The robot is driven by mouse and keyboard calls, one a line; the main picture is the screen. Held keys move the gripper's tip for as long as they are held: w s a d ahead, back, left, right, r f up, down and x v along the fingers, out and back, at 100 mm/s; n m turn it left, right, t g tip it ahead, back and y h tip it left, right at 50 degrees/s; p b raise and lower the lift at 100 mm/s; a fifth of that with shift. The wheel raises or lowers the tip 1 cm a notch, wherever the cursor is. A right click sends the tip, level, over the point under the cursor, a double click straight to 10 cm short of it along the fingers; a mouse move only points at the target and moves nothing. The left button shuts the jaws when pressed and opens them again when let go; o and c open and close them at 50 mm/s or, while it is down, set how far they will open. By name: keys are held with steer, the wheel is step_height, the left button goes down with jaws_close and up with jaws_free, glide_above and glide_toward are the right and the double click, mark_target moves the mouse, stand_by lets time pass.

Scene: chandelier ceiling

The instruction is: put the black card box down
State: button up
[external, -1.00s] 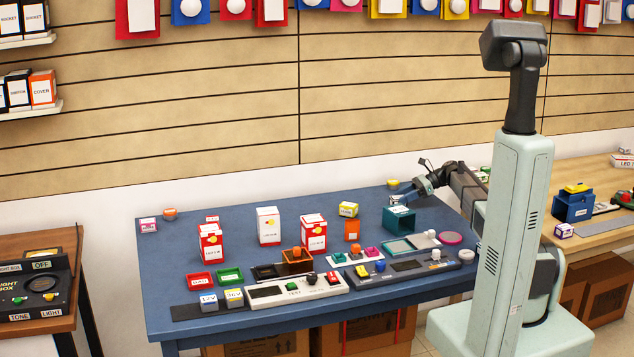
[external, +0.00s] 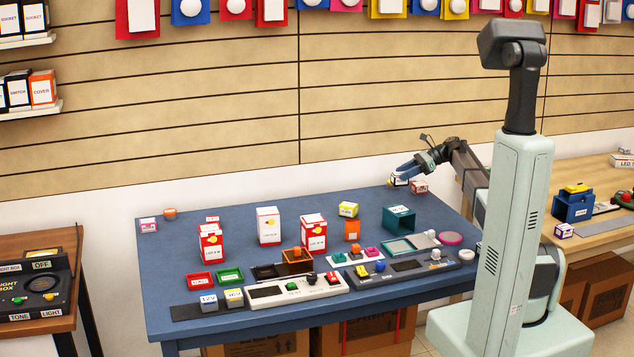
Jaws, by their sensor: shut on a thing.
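My gripper (external: 401,173) is over the far right part of the blue table (external: 230,252), its fingers pointing left and down. It is shut on a small dark box with a pale face (external: 399,182), which I take to be the black card box. The fingers hide part of it. At this size I cannot tell whether the box touches the table or hangs just above it.
A red and white box (external: 419,187) is close to the right of the held box. A teal open box (external: 399,218) stands nearer the front. The table's back middle is clear.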

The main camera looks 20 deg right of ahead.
steer(key=shift+a+r, duration=0.2)
steer(key=shift+r, duration=0.15)
steer(key=a+n+g, duration=0.1)
steer(key=a, duration=0.6)
steer(key=a+n+g, duration=0.1)
steer(key=a, duration=0.7)
steer(key=s+a+n+g, duration=0.1)
steer(key=s+a, duration=0.1)
steer(key=a, duration=0.9)
steer(key=s+a+n+g, duration=0.2)
steer(key=a, duration=0.8)
steer(key=shift+w+a+f+m+t, duration=0.25)
steer(key=shift+w+f+m+t, duration=0.4)
steer(key=shift+f, duration=1)
steer(key=shift+w+a+f+m+t, duration=0.3)
steer(key=shift+w+f+m+t, duration=0.35)
steer(key=shift+f, duration=0.95)
steer(key=shift+w+a+f+m+t, duration=0.35)
steer(key=shift+w+f, duration=0.5)
steer(key=shift+f, duration=0.8)
steer(key=shift+d+f, duration=0.1)
steer(key=shift+f, duration=0.05)
steer(key=o, duration=1)
steer(key=shift+o, duration=0.2)
